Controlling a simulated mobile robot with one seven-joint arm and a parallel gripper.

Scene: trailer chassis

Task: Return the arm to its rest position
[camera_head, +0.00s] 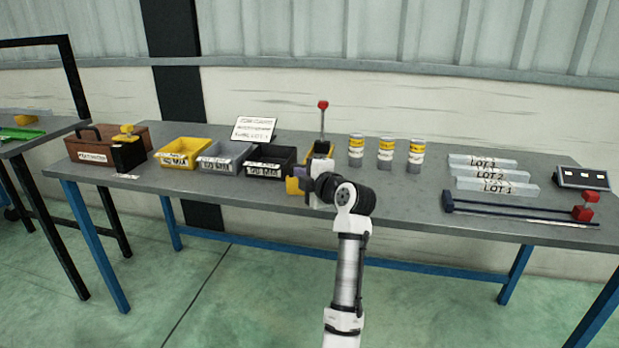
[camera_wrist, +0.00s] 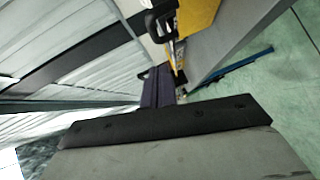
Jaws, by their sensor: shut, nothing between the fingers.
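My arm reaches up from the bottom of the head view, bent at a dark elbow or wrist joint in front of the table. My gripper (camera_head: 297,181) is at its far end, over the front middle of the grey table (camera_head: 400,200), pointing left. It is shut with nothing held. The wrist view is tilted and shows a dark purple part of my gripper (camera_wrist: 158,88) at the middle, beside a yellow and black item whose identity I cannot tell.
Yellow (camera_head: 182,152), grey (camera_head: 222,156) and black (camera_head: 270,160) bins stand left of my gripper. A red-knobbed lever (camera_head: 322,118) stands just behind it. Open floor (camera_head: 220,290) lies in front.

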